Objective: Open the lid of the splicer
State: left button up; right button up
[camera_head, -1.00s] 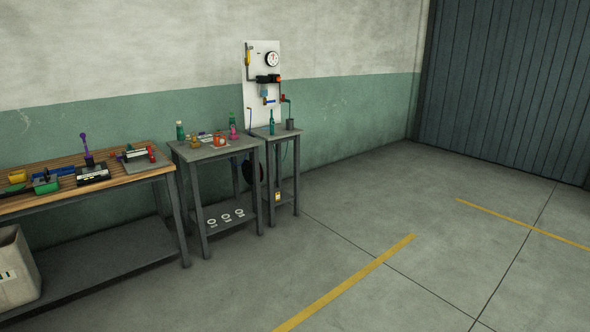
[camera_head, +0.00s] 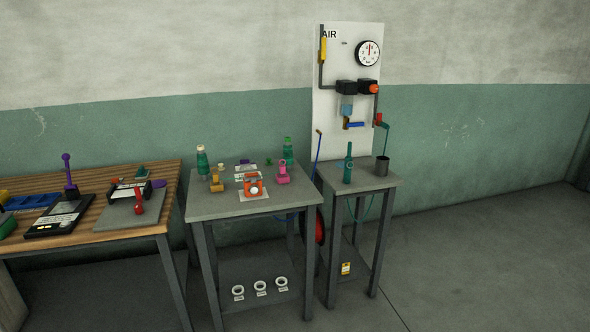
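Nothing in view is labelled as the splicer, and no lid can be made out at this distance. An orange device (camera_head: 253,184) with a pale round front sits on a white sheet near the front of the middle grey table (camera_head: 213,209). A teal upright tool (camera_head: 348,168) stands on the small grey table (camera_head: 380,184) to its right, below the air panel. I cannot tell which of these is the splicer. Neither of my grippers is in view.
A white AIR panel (camera_head: 330,120) with a gauge stands against the wall. Green bottles (camera_head: 201,161), a yellow piece (camera_head: 216,183) and a pink piece (camera_head: 283,174) surround the orange device. A wooden bench (camera_head: 85,226) is at left. Floor at right is clear.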

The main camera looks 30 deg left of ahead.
aim_at(253, 179)
jog(key=i+u, duration=0.15)
jog(key=i, duration=0.55)
jog(key=i+l+u, duration=0.15)
jog(key=i, duration=0.55)
jog(key=i+l+u, duration=0.1)
jog(key=i+u, duration=0.35)
jog(key=i+l+u, duration=0.2)
jog(key=u, duration=0.25)
jog(key=i+l+u, duration=0.3)
jog(key=u, duration=0.15)
